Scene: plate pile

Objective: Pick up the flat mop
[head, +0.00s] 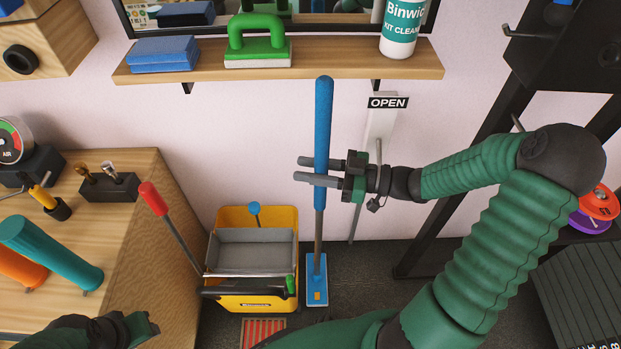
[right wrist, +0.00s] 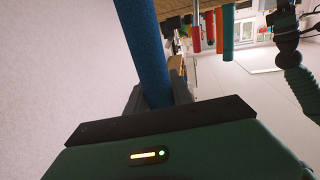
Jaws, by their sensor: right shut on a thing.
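The flat mop (head: 323,115) stands nearly upright near the wall, with a thick blue grip, a grey pole and a flat blue head (head: 316,285) low by the floor. I cannot tell whether the head touches the floor. My right gripper (head: 302,168) is shut on the lower part of the blue grip, with its fingers pointing left. In the right wrist view the blue grip (right wrist: 143,45) passes between the fingers. Part of my left gripper (head: 135,328) shows at the bottom left of the head view; its fingers cannot be made out.
A yellow mop bucket (head: 250,298) with a grey wringer stands just left of the mop head. A wooden shelf (head: 280,68) with sponges, a green-handled brush and a bottle is above. A wooden bench (head: 130,230) stands left, a dark rack (head: 445,225) right.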

